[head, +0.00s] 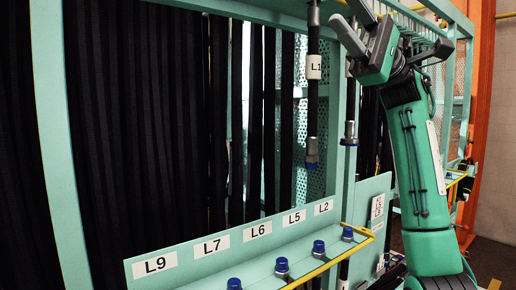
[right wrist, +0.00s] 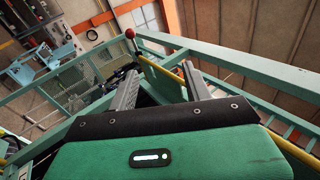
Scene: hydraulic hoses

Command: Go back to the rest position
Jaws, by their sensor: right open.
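My right arm rises on the right of the head view, and its gripper (head: 348,25) is raised near the top of the rack, beside the hanging hose labelled L1 (head: 314,66). In the right wrist view the two fingers of my right gripper (right wrist: 158,88) are spread apart with nothing between them. My left gripper does not show in either view.
A teal rack frame (head: 63,150) holds black hoses. A ledge labelled L9 to L2 (head: 190,255) carries blue-capped fittings (head: 282,264) beside a yellow rail (head: 322,267). Teal beams (right wrist: 245,58) lie close around the right gripper. An orange post (head: 485,110) stands at far right.

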